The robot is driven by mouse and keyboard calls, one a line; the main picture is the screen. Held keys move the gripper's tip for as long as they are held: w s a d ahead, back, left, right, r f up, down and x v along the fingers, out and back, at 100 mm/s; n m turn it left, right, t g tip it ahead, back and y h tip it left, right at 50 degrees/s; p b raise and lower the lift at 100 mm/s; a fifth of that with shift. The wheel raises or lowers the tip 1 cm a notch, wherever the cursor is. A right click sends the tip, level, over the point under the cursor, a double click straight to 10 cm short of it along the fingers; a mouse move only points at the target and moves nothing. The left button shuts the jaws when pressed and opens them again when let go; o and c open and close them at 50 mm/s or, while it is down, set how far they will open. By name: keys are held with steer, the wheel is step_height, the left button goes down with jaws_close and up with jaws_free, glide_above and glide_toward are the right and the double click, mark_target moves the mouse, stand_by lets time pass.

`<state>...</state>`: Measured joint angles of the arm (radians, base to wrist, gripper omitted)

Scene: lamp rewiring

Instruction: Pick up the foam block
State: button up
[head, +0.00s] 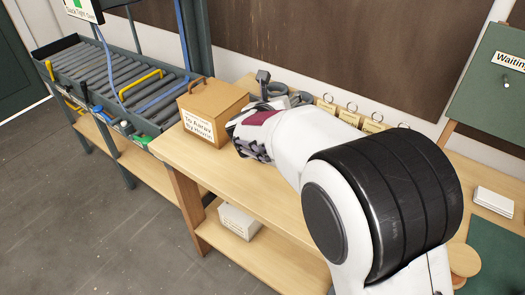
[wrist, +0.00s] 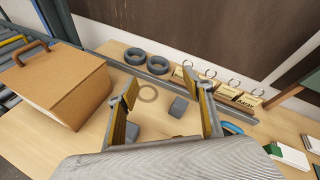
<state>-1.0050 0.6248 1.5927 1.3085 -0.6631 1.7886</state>
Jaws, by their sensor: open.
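A small dark grey block (wrist: 178,107), which looks like the foam block, lies on the wooden bench top in the wrist view. It shows between my gripper's fingers, closer to the right one. My gripper (wrist: 160,90) is open, with a finger on either side of the view and nothing held. The fingers appear above the bench and apart from the block. A second grey piece (wrist: 132,132) shows beside the left finger; I cannot tell whether it is a loose block. In the head view my arm covers this part of the bench and the block is hidden.
A cardboard box with a handle (wrist: 60,85) stands left of my gripper. Two dark grey rings (wrist: 147,60) lie behind. Several tagged cards (wrist: 225,92) line the back. A roller conveyor (head: 120,75) is at left.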

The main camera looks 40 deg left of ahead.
steer(key=s+a+f+m+h, duration=0.1)
steer(key=s+f+m, duration=0.1)
steer(key=f, duration=0.3)
steer(key=s+a+f+m+h, duration=0.1)
steer(key=s+a+f+m, duration=0.1)
steer(key=s+f, duration=0.3)
steer(key=s+a+f+m+h, duration=0.2)
steer(key=s+f+m, duration=0.1)
steer(key=f+m, duration=0.1)
steer(key=shift+s+f, duration=0.15)
steer(key=shift+f, duration=0.5)
steer(key=shift+x, duration=1.35)
steer(key=shift+d+r, duration=0.1)
